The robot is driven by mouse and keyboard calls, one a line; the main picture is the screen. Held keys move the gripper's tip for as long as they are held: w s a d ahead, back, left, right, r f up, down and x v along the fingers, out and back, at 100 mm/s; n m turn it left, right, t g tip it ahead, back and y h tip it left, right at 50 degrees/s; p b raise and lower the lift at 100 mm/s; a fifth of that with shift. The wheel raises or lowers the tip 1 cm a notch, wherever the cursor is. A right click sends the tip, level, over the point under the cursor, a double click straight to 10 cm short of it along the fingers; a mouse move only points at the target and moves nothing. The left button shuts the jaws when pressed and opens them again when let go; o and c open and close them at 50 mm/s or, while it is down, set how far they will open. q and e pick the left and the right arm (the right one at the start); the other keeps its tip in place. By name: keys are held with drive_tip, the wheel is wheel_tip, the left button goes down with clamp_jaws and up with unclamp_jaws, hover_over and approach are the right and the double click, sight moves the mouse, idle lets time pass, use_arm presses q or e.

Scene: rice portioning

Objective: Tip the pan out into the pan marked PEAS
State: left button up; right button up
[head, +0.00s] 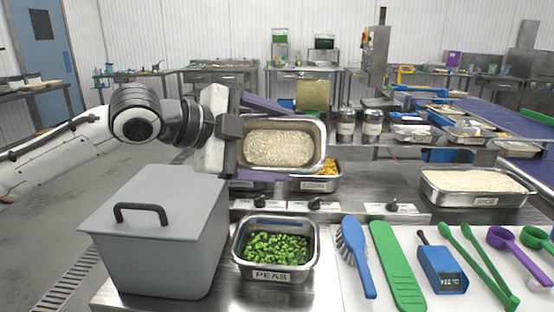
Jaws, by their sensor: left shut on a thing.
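My left gripper (236,142) is shut on the left side of a metal pan (321,132) filled with pale, rice-like grains. The held pan is in the air, tipped so that its open top faces me and the grains show. It is above and behind the pan marked PEAS (240,254), which stands on the steel counter with green peas in it. No grains are seen falling, and no pale grains show on the peas. My right gripper is out of view.
A grey lidded box (160,240) stands left of the PEAS pan. A pan marked CORN (320,184) is partly hidden behind the held pan. Another pan of pale grains (475,200) stands right. A brush (357,262), green tools and a blue thermometer (440,268) lie on a white mat.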

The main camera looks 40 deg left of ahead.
use_arm(q)
drive_tip(key=shift+s+t+b, duration=0.1)
drive_tip(key=shift+t+b, duration=0.3)
drive_tip(key=shift+b, duration=0.3)
drive_tip(key=shift+s+d+r+m+t+b, duration=0.15)
drive_tip(key=shift+m+t+b, duration=0.3)
drive_tip(key=shift+b, duration=0.7)
drive_tip(key=b, duration=0.1)
drive_tip(key=m+t+b, duration=0.1)
drive_tip(key=b, duration=0.1)
drive_tip(key=shift+s+d, duration=0.15)
drive_tip(key=shift+s, duration=0.15)
drive_tip(key=shift+s+d+m+t+b, duration=0.15)
drive_tip(key=shift+m+t+b, duration=0.3)
drive_tip(key=shift+b, duration=0.8)
drive_tip(key=shift+s+r+m+t+b, duration=0.15)
drive_tip(key=shift+m+t+b, duration=0.25)
drive_tip(key=shift+b, duration=0.45)
drive_tip(key=shift+s+d+r+b, duration=0.1)
drive_tip(key=shift+r+b, duration=0.05)
drive_tip(key=shift+b, duration=0.15)
drive_tip(key=shift+r+m+t, duration=0.1)
drive_tip(key=shift+m+t, duration=0.2)
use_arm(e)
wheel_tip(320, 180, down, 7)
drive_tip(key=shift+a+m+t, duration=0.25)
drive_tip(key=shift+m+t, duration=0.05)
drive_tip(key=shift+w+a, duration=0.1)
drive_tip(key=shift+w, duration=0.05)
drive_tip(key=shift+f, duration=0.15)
